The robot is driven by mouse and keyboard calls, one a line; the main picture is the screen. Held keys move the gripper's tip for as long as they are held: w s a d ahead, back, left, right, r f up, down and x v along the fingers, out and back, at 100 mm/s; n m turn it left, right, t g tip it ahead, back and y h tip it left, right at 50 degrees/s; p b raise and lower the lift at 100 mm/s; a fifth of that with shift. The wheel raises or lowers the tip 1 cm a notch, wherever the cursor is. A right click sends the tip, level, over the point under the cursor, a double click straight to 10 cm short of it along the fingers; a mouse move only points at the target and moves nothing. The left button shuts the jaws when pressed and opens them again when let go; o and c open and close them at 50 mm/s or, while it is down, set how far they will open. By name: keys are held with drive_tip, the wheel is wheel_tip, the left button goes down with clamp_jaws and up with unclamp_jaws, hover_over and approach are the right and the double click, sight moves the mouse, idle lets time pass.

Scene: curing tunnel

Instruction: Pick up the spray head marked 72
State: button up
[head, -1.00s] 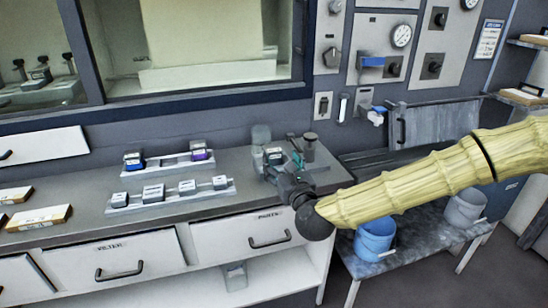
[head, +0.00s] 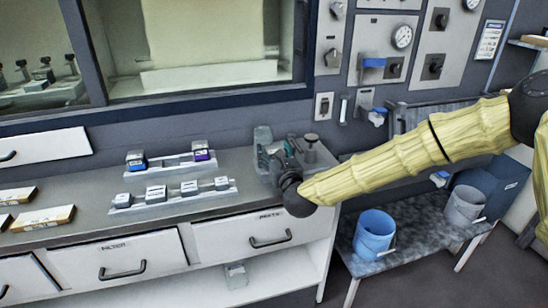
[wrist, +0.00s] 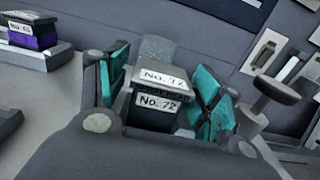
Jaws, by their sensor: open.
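The spray head marked No. 72 (wrist: 158,103) is dark with a pale top and white labels. In the wrist view it stands between the two teal-padded fingers of my gripper (wrist: 164,78). The fingers are open, with a pad on each side of it. A narrow gap shows at the left pad; I cannot tell whether the right pad touches. In the head view my gripper (head: 273,153) is low over the right end of the counter, and it largely hides the spray head there.
A grey rounded block (wrist: 157,49) stands just behind the spray head. A round-topped knob on a post (head: 310,143) is close to the right.

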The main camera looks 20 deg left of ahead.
drive_tip(key=shift+r, duration=0.1)
drive_tip(key=c, duration=1.4)
